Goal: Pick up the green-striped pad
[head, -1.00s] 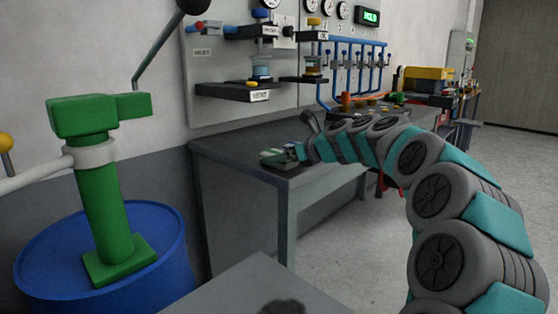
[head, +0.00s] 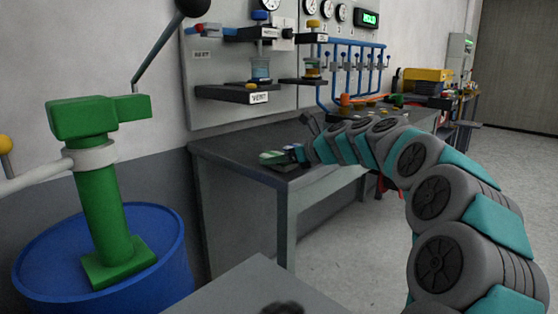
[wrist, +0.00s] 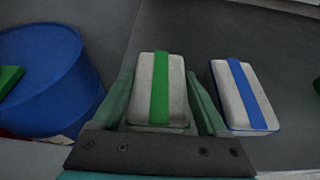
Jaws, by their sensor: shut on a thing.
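The green-striped pad (wrist: 145,87), pale grey with a green band along its length, sits between the fingers of my gripper (wrist: 160,92) in the wrist view. The fingers are shut on its two sides. In the head view my gripper (head: 294,154) is at the near left part of the dark table (head: 235,140), and the pad (head: 270,156) shows small at its end. A blue-striped pad (wrist: 243,95) lies just right of my gripper in the wrist view, apart from it. I cannot tell whether the green-striped pad touches the table.
A blue barrel (head: 165,255) with a green pump (head: 105,195) stands at the left; the barrel also shows in the wrist view (wrist: 45,80). A wall panel with small shelves (head: 235,94), gauges and blue pipes (head: 350,60) rises behind the table. Floor on the right is open.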

